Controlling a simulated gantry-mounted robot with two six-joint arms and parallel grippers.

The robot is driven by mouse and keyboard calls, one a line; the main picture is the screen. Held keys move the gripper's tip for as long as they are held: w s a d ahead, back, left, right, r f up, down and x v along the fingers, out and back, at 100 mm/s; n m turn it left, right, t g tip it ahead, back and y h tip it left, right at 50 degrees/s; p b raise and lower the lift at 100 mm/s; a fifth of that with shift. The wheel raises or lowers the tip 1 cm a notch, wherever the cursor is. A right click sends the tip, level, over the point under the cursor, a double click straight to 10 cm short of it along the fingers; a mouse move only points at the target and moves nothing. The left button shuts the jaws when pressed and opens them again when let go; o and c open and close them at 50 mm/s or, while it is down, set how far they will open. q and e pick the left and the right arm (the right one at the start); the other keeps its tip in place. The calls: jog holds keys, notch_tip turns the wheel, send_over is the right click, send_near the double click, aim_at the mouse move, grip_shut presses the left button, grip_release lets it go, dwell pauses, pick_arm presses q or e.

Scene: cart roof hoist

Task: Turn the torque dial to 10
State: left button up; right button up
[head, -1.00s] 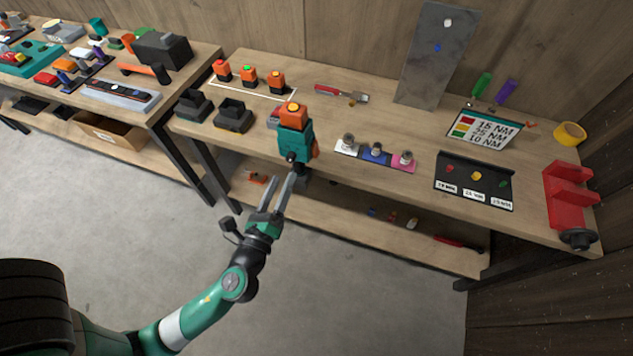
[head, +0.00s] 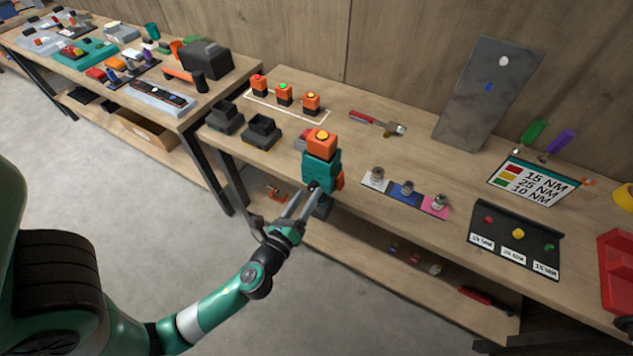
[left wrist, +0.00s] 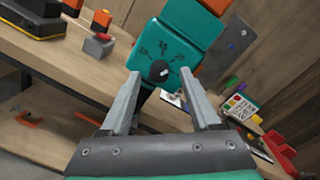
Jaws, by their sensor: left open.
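The teal power tool (head: 321,168) with an orange block on top is upright at the front edge of the right-hand bench. In the left wrist view its teal face carries a round black torque dial (left wrist: 159,71) with a white mark and small numbers around its upper side. My left gripper (head: 306,191) is open in front of this face. In the left wrist view its fingers (left wrist: 158,82) stand either side of the dial, with no clear contact. My right gripper is not in view.
A black tray (head: 492,238) and several metal sockets on coloured pads (head: 405,192) lie to the right. Black battery docks (head: 262,132) stand left of the tool.

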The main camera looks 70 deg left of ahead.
pick_arm(q)
jog(key=shift+x, duration=0.8)
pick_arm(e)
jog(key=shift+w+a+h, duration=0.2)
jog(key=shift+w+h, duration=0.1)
pick_arm(q)
grip_shut()
